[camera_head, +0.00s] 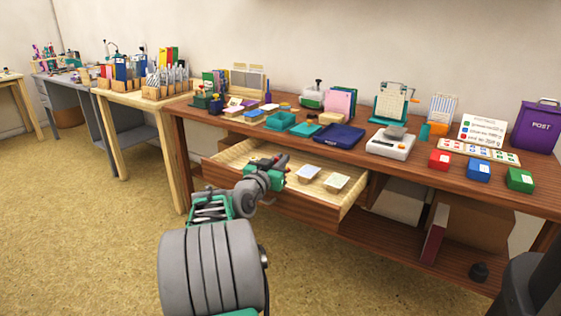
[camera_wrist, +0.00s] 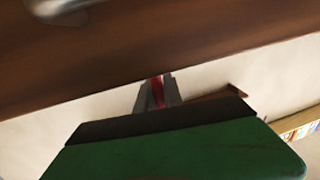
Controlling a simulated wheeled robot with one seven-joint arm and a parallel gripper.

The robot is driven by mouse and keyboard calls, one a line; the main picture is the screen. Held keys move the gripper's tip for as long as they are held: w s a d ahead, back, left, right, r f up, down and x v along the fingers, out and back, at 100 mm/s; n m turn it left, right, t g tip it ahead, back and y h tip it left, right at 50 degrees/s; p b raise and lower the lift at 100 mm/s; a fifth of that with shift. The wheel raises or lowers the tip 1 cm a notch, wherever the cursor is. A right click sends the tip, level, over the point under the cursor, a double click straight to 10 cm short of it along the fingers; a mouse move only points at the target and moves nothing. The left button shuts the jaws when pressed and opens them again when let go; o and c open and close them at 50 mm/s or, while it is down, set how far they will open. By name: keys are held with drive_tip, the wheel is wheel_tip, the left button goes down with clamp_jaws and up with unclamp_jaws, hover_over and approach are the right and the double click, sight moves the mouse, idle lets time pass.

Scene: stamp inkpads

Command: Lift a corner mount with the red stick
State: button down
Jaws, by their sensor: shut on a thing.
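My gripper (camera_head: 281,161) is at the open wooden drawer (camera_head: 228,158), over its left part. In the wrist view its grey fingers (camera_wrist: 157,92) are shut on a thin red stick (camera_wrist: 157,90), of which only a narrow strip shows between them. Two small pale pieces, a left one (camera_head: 308,173) and a right one (camera_head: 336,182), lie in the drawer to the right of my gripper. They are too small for me to tell whether they are corner mounts. Whether the stick touches anything is hidden.
The desk top (camera_head: 445,183) above the drawer is crowded with a scale (camera_head: 390,146), a navy pad (camera_head: 338,136), and red (camera_head: 439,160), blue (camera_head: 478,170) and green (camera_head: 519,180) boxes. In the wrist view a brown wooden panel with a metal fitting (camera_wrist: 62,10) is close by.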

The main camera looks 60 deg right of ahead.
drive_tip(key=shift+f, duration=0.25)
wheel_tip(320, 180, up, 7)
drive_tip(key=p, duration=0.3)
drive_tip(key=shift+r, duration=0.2)
idle(0.3)
drive_tip(key=shift+w, duration=0.1)
